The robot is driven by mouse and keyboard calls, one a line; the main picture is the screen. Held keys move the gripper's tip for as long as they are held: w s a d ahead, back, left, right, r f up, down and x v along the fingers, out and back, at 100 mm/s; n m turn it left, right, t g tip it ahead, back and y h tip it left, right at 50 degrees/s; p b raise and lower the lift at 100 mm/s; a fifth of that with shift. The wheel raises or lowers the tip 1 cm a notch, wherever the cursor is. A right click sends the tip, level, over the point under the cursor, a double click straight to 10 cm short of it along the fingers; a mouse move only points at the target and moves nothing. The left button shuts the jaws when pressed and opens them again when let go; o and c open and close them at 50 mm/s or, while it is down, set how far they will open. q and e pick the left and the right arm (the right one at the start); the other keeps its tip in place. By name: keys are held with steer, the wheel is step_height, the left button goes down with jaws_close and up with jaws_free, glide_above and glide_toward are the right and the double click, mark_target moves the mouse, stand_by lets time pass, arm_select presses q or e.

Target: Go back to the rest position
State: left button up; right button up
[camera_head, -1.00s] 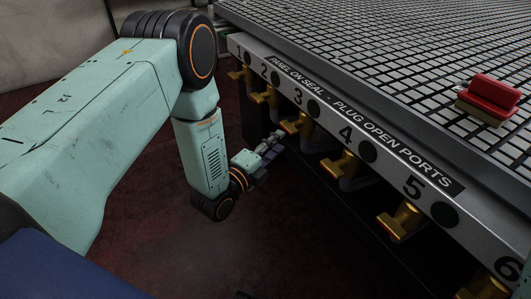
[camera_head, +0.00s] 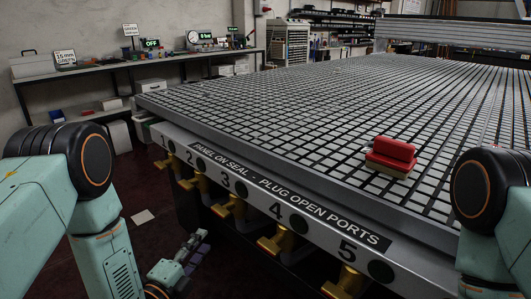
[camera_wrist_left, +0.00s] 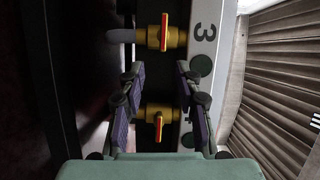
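My left gripper (camera_head: 190,252) hangs low in front of the table's front edge in the head view, left of and below the row of brass valves. In the left wrist view its fingers (camera_wrist_left: 160,72) are spread wide with nothing held between them.
The vacuum grid table (camera_head: 300,120) fills the middle and right, its front rail carrying numbered ports. A red block (camera_head: 393,150) sits on its front part. A workbench (camera_head: 90,68) with gauges and signs stands at the back left. Dark floor lies in front of the table.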

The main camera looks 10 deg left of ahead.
arm_select(q)
steer(key=s+a+f+n+g+y+p, duration=0.1)
steer(key=s+f+n+g+y, duration=0.2)
steer(key=s+f+n+g, duration=0.7)
steer(key=s+n+g+y+p, duration=0.2)
steer(key=s+n+g+p, duration=0.4)
steer(key=s, duration=1.9)
steer(key=n+g, duration=0.1)
steer(key=n, duration=0.3)
steer(key=shift+a+n, duration=0.4)
steer(key=shift+s, duration=0.1)
steer(key=shift+d, duration=0.1)
